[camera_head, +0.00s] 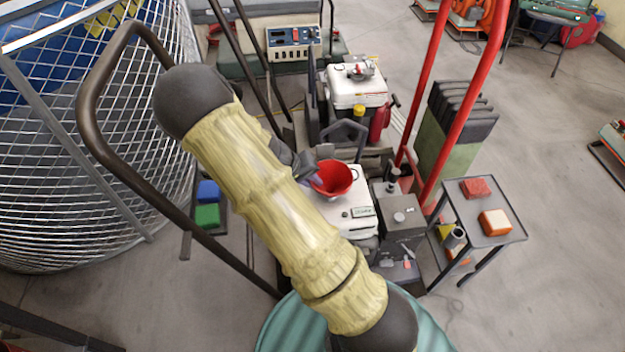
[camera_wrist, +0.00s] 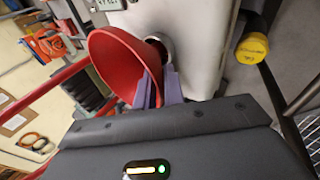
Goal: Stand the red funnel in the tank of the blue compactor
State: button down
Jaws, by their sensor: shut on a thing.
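The red funnel (camera_head: 335,177) is at the white tank (camera_head: 350,224) of a machine with a dark handle; no blue shows clearly on this machine. In the wrist view the funnel (camera_wrist: 112,62) has its wide mouth to the left. Its narrow end is by a round grey-rimmed opening (camera_wrist: 168,46) in the pale tank (camera_wrist: 200,30). I cannot tell whether the spout is inside the opening. My gripper (camera_wrist: 158,88) is shut on the funnel with its purple fingers. In the head view my arm hides much of the gripper.
A red-handled machine (camera_head: 436,100) stands right of the tank. Beside it is a small grey table (camera_head: 490,222) with a red block (camera_head: 475,187) and an orange block (camera_head: 494,222). A wire-mesh bin (camera_head: 80,150) fills the left. Open floor lies at the right.

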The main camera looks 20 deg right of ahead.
jog(key=shift+f+b, duration=0.4)
jog(key=shift+f, duration=0.4)
jog(key=c, duration=1.4)
grip_release()
jog(key=shift+s, duration=0.1)
jog(key=shift+r, duration=0.15)
jog(key=shift+r+p, duration=3.9)
jog(key=shift+r, duration=0.55)
